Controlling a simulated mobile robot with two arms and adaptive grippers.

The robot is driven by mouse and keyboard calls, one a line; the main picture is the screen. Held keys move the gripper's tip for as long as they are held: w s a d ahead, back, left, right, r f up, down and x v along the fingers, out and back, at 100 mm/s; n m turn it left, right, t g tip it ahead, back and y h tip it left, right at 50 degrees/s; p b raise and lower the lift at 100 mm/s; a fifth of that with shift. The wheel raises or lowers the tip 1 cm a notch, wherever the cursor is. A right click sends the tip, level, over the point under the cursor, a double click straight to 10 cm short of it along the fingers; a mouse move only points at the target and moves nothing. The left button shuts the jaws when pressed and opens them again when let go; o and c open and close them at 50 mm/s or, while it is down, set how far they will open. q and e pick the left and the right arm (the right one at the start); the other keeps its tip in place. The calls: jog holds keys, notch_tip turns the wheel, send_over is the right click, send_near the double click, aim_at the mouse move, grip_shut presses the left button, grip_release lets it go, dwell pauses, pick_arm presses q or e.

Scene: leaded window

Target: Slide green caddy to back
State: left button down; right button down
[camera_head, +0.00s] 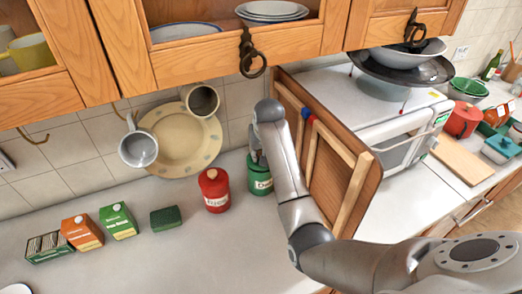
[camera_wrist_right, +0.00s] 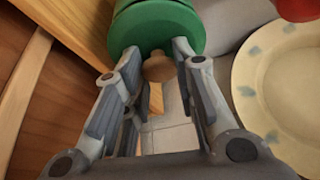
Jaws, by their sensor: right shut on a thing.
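The green caddy (camera_head: 260,182) stands upright on the worktop, close to the wooden panel, with my arm covering part of its right side and top. My right gripper (camera_head: 257,157) is over it, partly hidden behind my own arm link. In the right wrist view, the green caddy (camera_wrist_right: 152,27) is at the top, and the fingers of my right gripper (camera_wrist_right: 158,62) are shut on its lid knob. My left gripper is not in view.
A red caddy (camera_head: 214,190) stands just left of the green one. A beige plate (camera_head: 180,142) leans on the tiled wall behind. A wooden panel (camera_head: 330,170) stands close on the right. A green block (camera_head: 165,218) and small boxes lie left; the front worktop is clear.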

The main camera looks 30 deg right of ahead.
dwell(0.7)
jog(key=shift+f, duration=0.15)
dwell(1.6)
jog(key=c, duration=1.1)
grip_release()
jog(key=shift+o, duration=0.3)
jog(key=o, duration=0.4)
jog(key=shift+r, duration=3.55)
jog(key=shift+c, duration=0.2)
